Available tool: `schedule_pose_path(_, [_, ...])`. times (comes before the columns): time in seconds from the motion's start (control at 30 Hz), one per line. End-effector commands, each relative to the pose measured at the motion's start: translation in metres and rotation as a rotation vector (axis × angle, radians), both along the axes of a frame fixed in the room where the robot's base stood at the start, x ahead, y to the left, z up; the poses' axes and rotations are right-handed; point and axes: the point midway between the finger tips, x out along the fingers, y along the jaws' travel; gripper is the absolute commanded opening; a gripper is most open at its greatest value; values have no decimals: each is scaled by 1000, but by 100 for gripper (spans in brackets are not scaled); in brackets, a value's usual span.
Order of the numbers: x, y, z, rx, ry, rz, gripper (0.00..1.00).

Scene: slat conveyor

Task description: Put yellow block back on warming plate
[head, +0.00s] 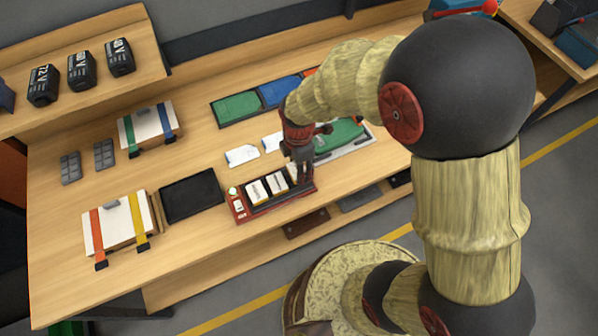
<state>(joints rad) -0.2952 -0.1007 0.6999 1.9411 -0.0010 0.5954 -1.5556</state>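No yellow block can be made out in the head view. No thing is clearly a warming plate. A flat black plate (176,213) lies bare on the bench. Right of it is a red tray-like unit (241,212) with white-topped blocks (256,191) standing in a row in it. My gripper (303,180) points down over the right end of this red unit. Its fingers are dark and small here, and I cannot tell whether they are open or hold something. My gripper and arm hide part of the bench behind them.
Two strapped white boxes (112,221) (145,124) stand at left, near grey pads (70,167). Black battery-like packs (82,70) stand on the raised shelf. A tray (226,119) with green and blue pieces lies behind. A green piece (338,136) lies right of my gripper. White cards (242,155) lie mid-bench.

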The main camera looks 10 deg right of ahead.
Motion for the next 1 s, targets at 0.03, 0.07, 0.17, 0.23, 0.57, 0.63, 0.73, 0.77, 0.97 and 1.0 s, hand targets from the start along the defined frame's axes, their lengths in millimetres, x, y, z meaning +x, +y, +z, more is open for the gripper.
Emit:
schedule_pose_path(0.03, [-2,-1,-10,-2,6,0,27])
schedule_pose_path(0.07, [-3,-1,-15,-2,7,0,27])
schedule_pose_path(0.17, [-2,-1,-26,-1,4,0,27])
schedule_pose_path(0.23, [-1,-1,-28,-1,3,-1,27])
schedule_pose_path(0.57, [-2,-1,-31,-1,3,-1,27])
schedule_pose_path(0.63, [-2,-1,-31,-1,3,-1,51])
schedule_pose_path(0.73, [-2,-1,-30,-1,3,-1,57])
schedule_pose_path(0.77, [-2,-1,-30,-1,3,-1,58])
schedule_pose_path(0.97, [-2,-1,-30,-1,3,-1,66])
schedule_pose_path(1.0, [-2,-1,-30,-1,3,-1,66])
